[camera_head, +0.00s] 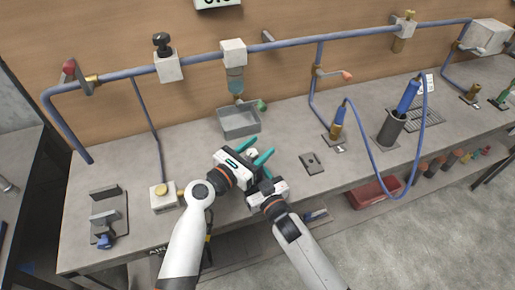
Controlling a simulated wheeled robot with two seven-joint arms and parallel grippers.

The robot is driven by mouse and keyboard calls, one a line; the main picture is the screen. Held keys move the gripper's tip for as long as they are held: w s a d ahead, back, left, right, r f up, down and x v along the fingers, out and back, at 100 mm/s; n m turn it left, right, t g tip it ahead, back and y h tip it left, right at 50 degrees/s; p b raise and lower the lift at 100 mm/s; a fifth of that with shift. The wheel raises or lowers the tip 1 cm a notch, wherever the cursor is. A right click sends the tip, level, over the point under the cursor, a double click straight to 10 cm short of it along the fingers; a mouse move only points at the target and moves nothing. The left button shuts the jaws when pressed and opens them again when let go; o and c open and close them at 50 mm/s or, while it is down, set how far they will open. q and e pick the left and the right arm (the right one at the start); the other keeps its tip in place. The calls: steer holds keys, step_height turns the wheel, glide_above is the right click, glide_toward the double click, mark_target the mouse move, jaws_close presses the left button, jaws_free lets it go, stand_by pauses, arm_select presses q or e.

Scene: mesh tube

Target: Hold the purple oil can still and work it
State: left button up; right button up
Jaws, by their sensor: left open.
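I cannot pick out a purple oil can in the head view; the two grippers cover part of the bench middle. My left gripper (262,147) is open, its teal fingers spread apart over the bench, pointing up and right, just in front of the grey tray. My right gripper (266,189) is close beside it, lower and to the right. Its fingers are hidden or overlapped by the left gripper, so its opening does not show. A small pale piece shows near the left fingers; I cannot tell what it is.
A grey tray (239,121) sits under a pipe outlet (235,82). A blue-purple pipe (200,62) runs along the back wall. A flat dark plate (312,162) lies right of the grippers. A dark cup (391,128) holds a blue-handled tool (408,95).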

arm_select(q)
steer(key=v, duration=1.2)
